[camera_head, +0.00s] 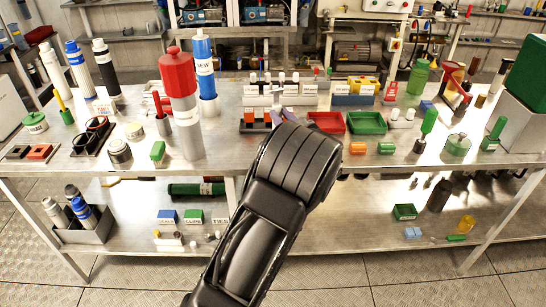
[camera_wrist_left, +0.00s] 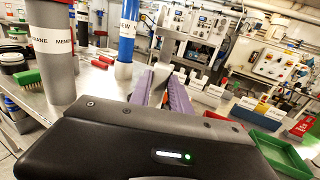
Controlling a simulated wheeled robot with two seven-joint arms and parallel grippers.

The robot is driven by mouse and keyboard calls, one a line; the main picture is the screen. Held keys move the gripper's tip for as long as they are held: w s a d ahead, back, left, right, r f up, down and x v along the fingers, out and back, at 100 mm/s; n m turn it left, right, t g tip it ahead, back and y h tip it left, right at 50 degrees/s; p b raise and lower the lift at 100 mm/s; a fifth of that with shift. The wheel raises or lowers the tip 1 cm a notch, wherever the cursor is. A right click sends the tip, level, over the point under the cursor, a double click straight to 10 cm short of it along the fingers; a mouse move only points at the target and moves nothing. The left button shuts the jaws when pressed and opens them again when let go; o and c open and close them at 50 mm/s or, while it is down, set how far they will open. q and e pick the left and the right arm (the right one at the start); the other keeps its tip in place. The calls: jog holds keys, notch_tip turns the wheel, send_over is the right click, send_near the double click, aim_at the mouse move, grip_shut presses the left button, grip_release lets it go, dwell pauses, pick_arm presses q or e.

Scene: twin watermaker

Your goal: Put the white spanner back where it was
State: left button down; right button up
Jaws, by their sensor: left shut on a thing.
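My left gripper (camera_wrist_left: 160,98) has purple fingers and reaches over the middle of the bench. In the head view the same gripper (camera_head: 282,115) is mostly hidden behind my black wrist, and only its fingertips show. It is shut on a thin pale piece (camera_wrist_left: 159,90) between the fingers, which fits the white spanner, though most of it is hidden. The fingertips are close to a rack with small red-fronted slots (camera_head: 256,126). I cannot tell whether the held piece touches anything. My right gripper is not in view.
Red (camera_head: 327,122) and green (camera_head: 366,123) trays lie right of the fingers. A tall red-topped grey cylinder (camera_head: 183,100) and a blue cylinder (camera_head: 206,75) stand left. Small labelled boxes (camera_head: 354,94) stand behind. The front bench edge beneath my arm is mostly clear.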

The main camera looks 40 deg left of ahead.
pick_arm(q)
jog(key=shift+a+r, duration=0.45)
jog(key=shift+a, duration=0.35)
notch_tip(320, 180, down, 6)
jog(key=shift+f+p, duration=0.15)
jog(key=shift+p, duration=0.2)
jog(key=shift+f, duration=1.95)
